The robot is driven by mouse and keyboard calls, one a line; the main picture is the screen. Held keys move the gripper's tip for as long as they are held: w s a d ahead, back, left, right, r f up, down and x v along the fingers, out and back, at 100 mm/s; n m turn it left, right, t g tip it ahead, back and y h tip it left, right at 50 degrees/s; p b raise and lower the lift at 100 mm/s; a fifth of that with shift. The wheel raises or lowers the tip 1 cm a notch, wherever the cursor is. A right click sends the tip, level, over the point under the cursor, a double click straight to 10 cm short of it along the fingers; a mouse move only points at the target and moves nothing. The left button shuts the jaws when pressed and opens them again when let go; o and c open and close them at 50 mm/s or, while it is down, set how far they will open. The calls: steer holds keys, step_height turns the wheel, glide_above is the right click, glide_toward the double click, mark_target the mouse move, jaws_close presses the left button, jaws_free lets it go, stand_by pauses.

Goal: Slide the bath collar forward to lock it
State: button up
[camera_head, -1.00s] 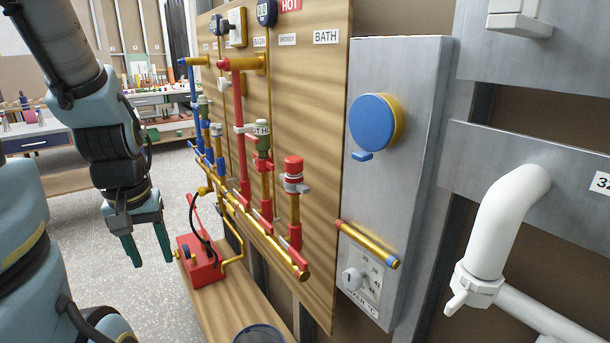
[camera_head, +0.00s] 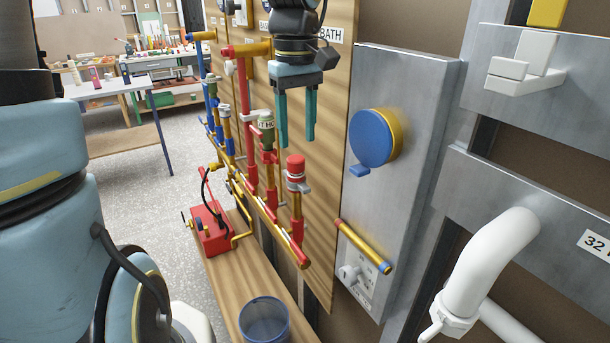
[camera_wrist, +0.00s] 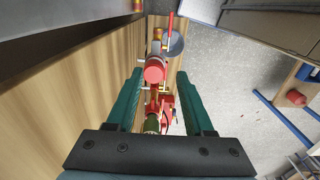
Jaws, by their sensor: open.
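The bath valve under the BATH label has a red cap (camera_head: 296,163) and a grey collar with a small side tab (camera_head: 298,185), on a brass and red upright pipe. My gripper (camera_head: 296,142) points down, open and empty, just above this red cap. In the wrist view, a red cap (camera_wrist: 154,72) shows between my two green fingers (camera_wrist: 161,75), seen from above. It looks nearer the left finger. No contact shows. The collar is mostly hidden under the cap in the wrist view.
A green-capped valve (camera_head: 266,121) stands just left of the bath valve. A grey panel with a blue knob (camera_head: 371,138) is to the right. The wooden board (camera_head: 335,100) stands behind. A red pump box (camera_head: 209,230) and a blue cup (camera_head: 264,320) sit below.

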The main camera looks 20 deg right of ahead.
mark_target(304, 187)
steer(key=f, duration=0.3)
steer(key=f+p, duration=0.1)
steer(key=f, duration=0.2)
steer(key=d+f, duration=0.1)
steer(key=f, duration=0.3)
steer(key=shift+s+p, duration=0.3)
steer(key=shift+s, duration=0.1)
jaws_close()
stand_by(1.0)
